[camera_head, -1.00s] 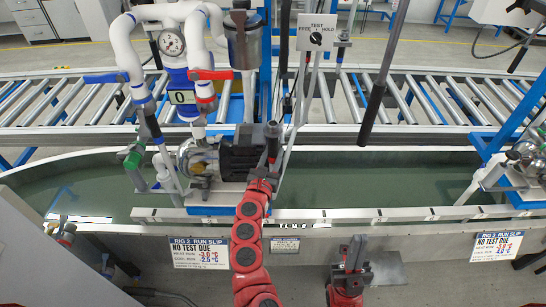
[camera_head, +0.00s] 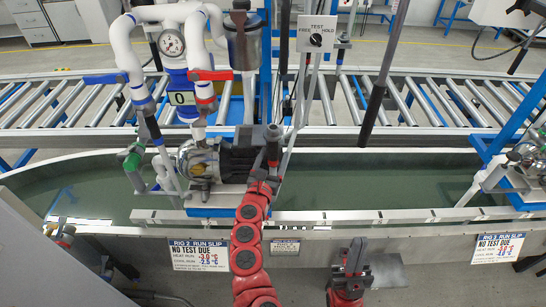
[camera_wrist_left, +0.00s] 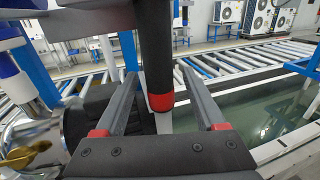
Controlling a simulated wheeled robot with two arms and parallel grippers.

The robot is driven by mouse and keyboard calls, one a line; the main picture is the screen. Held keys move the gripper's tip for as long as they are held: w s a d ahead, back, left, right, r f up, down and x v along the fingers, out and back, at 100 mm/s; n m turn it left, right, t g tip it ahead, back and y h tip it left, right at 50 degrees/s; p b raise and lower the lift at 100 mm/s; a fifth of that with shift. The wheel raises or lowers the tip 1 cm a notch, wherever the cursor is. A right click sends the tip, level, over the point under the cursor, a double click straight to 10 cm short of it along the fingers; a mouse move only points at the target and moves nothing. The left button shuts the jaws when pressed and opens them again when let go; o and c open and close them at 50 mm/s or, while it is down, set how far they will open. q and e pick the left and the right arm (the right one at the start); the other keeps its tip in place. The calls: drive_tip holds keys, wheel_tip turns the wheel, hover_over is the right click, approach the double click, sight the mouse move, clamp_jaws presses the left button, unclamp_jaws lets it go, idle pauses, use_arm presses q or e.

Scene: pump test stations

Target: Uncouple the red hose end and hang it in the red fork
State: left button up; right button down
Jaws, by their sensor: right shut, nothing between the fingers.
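The red hose end (camera_head: 273,148) is a black upright sleeve with a red band, beside the dark finned pump motor of the middle rig. In the left wrist view the hose end (camera_wrist_left: 159,80) comes down from above between my finger lines, its red band at its lower end above a pale pipe. My left gripper (camera_head: 268,165) is at the hose end. Its fingers are apart, with gaps visible beside the sleeve; whether they touch it is not clear. My right gripper (camera_head: 356,250) is shut and empty, low in front of the trough. I cannot make out the red fork.
A green hose end (camera_head: 134,158) stands left of the pump. White pipes with a gauge (camera_head: 171,43) and a red lever (camera_head: 210,74) rise behind. A dark rod (camera_head: 375,105) hangs to the right. The green-floored trough (camera_head: 390,180) is clear between the rigs.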

use_arm(q)
drive_tip(key=shift+s, duration=0.1)
drive_tip(key=shift+s, duration=0.3)
drive_tip(key=v, duration=1.6)
drive_tip(key=shift+s+a+b, duration=0.2)
drive_tip(key=shift+s+b, duration=0.05)
drive_tip(key=shift+b, duration=0.15)
